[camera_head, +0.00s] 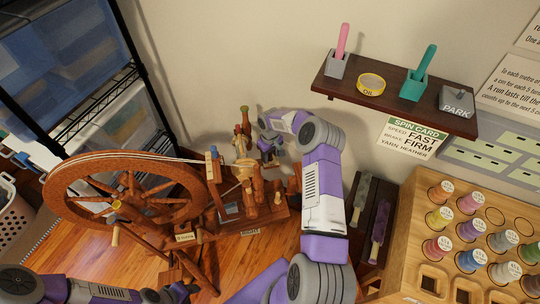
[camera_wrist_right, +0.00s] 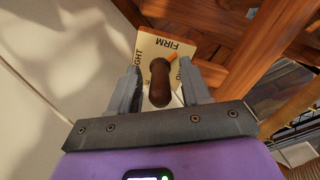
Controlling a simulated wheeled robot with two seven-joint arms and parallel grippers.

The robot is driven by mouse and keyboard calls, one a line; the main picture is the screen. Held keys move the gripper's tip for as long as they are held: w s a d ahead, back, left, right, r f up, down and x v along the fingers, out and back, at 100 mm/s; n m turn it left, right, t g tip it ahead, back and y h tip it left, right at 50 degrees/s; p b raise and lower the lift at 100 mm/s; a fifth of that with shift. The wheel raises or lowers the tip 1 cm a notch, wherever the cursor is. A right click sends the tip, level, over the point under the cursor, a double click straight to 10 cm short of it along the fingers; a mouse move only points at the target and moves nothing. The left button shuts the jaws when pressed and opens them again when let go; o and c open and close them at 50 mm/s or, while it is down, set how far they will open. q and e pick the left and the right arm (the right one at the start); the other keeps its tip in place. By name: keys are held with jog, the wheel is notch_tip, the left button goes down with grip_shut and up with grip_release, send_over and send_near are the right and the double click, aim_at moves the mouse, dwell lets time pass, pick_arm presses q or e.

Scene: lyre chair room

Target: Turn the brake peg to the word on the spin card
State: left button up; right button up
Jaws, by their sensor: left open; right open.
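The spin card (camera_head: 413,137) on the wall reads speed FAST, FIRM on its middle line and yarn HEATHER. The spinning wheel (camera_head: 125,185) stands on the wooden floor. In the right wrist view the dark brown brake peg (camera_wrist_right: 160,85) stands out from a pale dial plate (camera_wrist_right: 150,42). FIRM is upside down at the plate's top; LIGHT is at its left, and the right word is partly hidden. An orange pointer shows up and right of the peg, near FIRM. My right gripper (camera_wrist_right: 159,68) is open, its fingers either side of the peg with gaps. My left gripper (camera_head: 178,293) is open, low in the head view.
A wall shelf (camera_head: 395,95) holds pink and teal handled tools, an oil tin (camera_head: 371,84) and a PARK block (camera_head: 457,101). A wooden rack (camera_head: 410,235) of yarn spools stands at right. Wire shelving with bins is at left. My right arm reaches past the wheel's right side.

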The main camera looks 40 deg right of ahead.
grip_shut()
dwell(0.4)
jog(key=n, duration=0.2)
jog(key=shift+n+b, duration=0.3)
jog(key=shift+n, duration=1.5)
grip_release()
